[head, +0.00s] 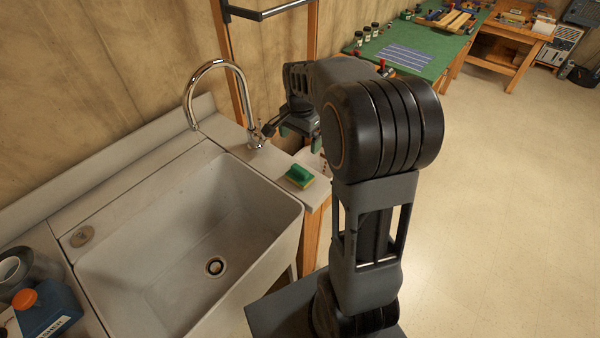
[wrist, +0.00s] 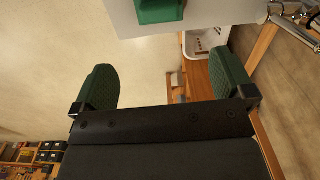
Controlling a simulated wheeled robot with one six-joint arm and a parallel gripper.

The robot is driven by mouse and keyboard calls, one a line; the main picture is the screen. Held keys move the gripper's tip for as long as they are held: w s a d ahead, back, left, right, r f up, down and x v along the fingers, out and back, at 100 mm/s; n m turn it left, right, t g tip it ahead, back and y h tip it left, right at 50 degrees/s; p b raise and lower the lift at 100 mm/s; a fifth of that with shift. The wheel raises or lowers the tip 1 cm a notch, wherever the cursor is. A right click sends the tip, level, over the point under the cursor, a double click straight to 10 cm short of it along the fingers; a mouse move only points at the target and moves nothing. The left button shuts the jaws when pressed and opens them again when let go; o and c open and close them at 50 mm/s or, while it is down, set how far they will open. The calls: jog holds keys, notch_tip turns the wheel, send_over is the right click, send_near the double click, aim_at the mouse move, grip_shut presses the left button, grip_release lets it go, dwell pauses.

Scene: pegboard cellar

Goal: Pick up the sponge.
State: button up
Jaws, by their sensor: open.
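The sponge (head: 299,176), green on top with a yellowish lower edge, lies on the pale ledge at the right side of the sink. In the wrist view a green block that looks like the sponge (wrist: 160,10) shows at the top edge, partly cut off. My gripper (head: 300,135) is above and behind the sponge in the head view, near the faucet, partly hidden by my arm. In the wrist view its two green-padded fingers (wrist: 166,84) are wide apart with nothing between them. The gripper is apart from the sponge.
A chrome faucet (head: 220,64) rises close to the left of my gripper. The deep sink basin (head: 190,235) is empty. A blue bottle with an orange cap (head: 44,306) stands at the lower left. A green-topped workbench (head: 425,54) is at the back. Open floor lies right.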

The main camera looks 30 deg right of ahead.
send_over(302, 167)
jog(key=shift+m, duration=0.4)
jog(key=f, duration=0.8)
jog(key=shift+w+d+p, duration=0.1)
jog(key=shift+w+p, duration=0.1)
jog(key=shift+p, duration=0.1)
jog(key=shift+s+f+p, duration=0.15)
jog(key=shift+f+p, duration=0.5)
jog(key=shift+f, duration=2.5)
jog(key=shift+c, duration=0.3)
jog(key=c, duration=0.6)
